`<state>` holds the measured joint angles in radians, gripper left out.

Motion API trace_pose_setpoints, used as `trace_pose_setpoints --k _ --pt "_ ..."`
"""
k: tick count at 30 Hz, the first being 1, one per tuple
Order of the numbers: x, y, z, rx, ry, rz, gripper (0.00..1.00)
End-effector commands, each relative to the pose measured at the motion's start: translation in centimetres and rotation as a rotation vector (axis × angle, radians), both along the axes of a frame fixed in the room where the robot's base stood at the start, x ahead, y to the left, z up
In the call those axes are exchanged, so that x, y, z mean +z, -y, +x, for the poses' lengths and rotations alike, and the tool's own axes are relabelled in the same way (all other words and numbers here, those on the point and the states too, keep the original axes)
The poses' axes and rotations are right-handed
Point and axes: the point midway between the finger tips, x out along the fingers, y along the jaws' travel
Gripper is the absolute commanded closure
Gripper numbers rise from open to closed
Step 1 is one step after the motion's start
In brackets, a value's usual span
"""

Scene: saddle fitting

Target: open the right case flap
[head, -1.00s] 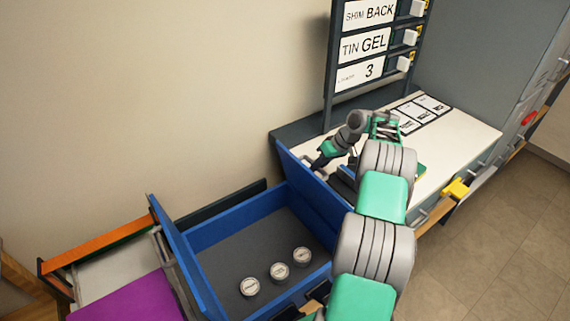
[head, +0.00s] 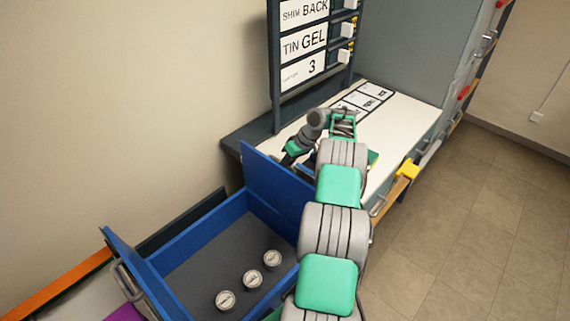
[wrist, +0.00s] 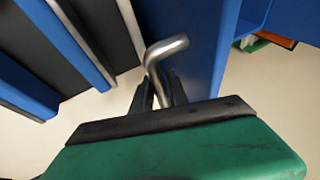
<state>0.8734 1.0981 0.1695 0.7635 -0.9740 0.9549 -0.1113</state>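The blue case (head: 178,254) is open at the top, with three round tins (head: 252,279) on its dark floor. Its right flap (head: 275,186) is a blue panel standing up along the right side; the wrist view shows a blue panel (wrist: 205,50) close up. The flap's bent metal handle (wrist: 163,50) runs between my gripper's dark fingers (wrist: 160,92), which appear shut on it. In the head view my gripper (head: 287,160) is at the flap's far side, partly hidden by the flap. The left flap (head: 135,268) leans outward, with a metal handle on it.
A white-topped counter (head: 404,112) with label cards lies beyond the flap. A dark sign board (head: 274,60) stands on it. A yellow block (head: 407,169) juts from the counter's front. Open floor (head: 470,230) lies to the right.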

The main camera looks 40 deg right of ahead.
Motion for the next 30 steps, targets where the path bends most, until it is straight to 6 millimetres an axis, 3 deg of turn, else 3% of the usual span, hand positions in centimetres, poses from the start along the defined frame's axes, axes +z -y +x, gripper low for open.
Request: trace_pose_setpoints --k 7,17,20,27,30 --pt "0.0 0.1 0.0 -0.003 0.003 -0.001 0.62" --pt "0.5 0.5 0.0 -0.007 0.009 -0.005 0.62" --pt "1.6 1.1 -0.3 -0.008 0.012 -0.006 0.62" --pt "6.3 2.7 -2.0 -0.007 0.008 -0.004 0.62" --pt "7.0 3.0 -2.4 -0.007 0.007 -0.002 0.62"
